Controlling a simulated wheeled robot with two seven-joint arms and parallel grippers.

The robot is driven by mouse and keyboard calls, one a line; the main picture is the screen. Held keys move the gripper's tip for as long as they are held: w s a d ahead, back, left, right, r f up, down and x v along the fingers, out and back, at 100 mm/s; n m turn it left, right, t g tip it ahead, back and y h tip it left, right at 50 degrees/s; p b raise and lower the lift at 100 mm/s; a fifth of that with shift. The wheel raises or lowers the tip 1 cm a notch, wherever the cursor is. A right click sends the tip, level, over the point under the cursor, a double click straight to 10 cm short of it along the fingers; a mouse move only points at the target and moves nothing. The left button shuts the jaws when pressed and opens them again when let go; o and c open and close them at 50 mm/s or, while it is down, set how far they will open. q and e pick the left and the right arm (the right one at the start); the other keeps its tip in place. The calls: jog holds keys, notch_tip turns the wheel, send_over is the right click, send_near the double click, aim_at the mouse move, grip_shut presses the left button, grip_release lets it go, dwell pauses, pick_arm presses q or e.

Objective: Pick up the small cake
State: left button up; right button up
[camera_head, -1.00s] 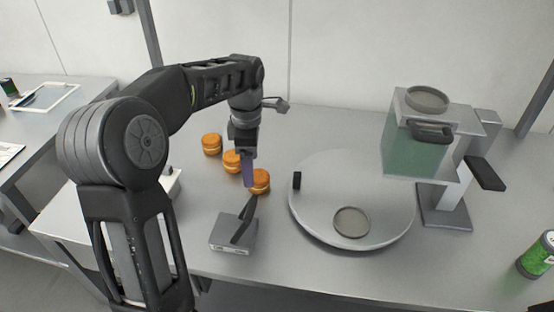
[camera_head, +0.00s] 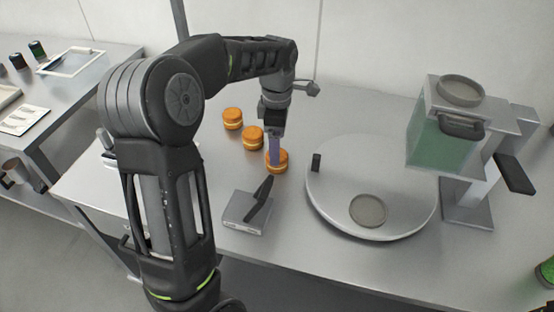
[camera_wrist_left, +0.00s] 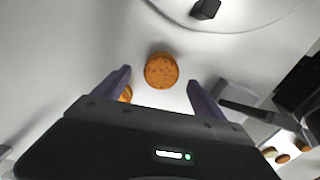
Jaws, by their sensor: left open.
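Three small round orange-brown cakes with a pale middle layer stand in a slanting row on the table: the far one (camera_head: 233,119), the middle one (camera_head: 253,138) and the near one (camera_head: 281,165). My left gripper (camera_head: 275,160) points down at the near cake, its purple finger partly covering it. In the left wrist view, the gripper (camera_wrist_left: 159,78) is open, and one cake (camera_wrist_left: 161,70) lies centred between and just beyond the fingertips. Another cake (camera_wrist_left: 126,95) is partly hidden behind the left finger. Contact cannot be told. My right gripper is out of view.
A round turntable (camera_head: 330,205) with a grey disc (camera_head: 369,210) and a small black block (camera_head: 316,162) is right of the cakes. A grey box with a black lever (camera_head: 243,213) stands in front. A dispenser with a green tank (camera_head: 440,142) is at the right.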

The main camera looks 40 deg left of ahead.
pick_arm(q)
jog(key=shift+f, duration=0.1)
notch_tip(320, 180, down, 5)
jog(key=shift+s+p, duration=0.1)
jog(key=shift+p, duration=0.65)
jog(key=c, duration=0.9)
jog(key=shift+c, duration=0.2)
notch_tip(320, 180, up, 10)
jog(key=shift+r+b, duration=0.1)
jog(key=shift+b, duration=0.65)
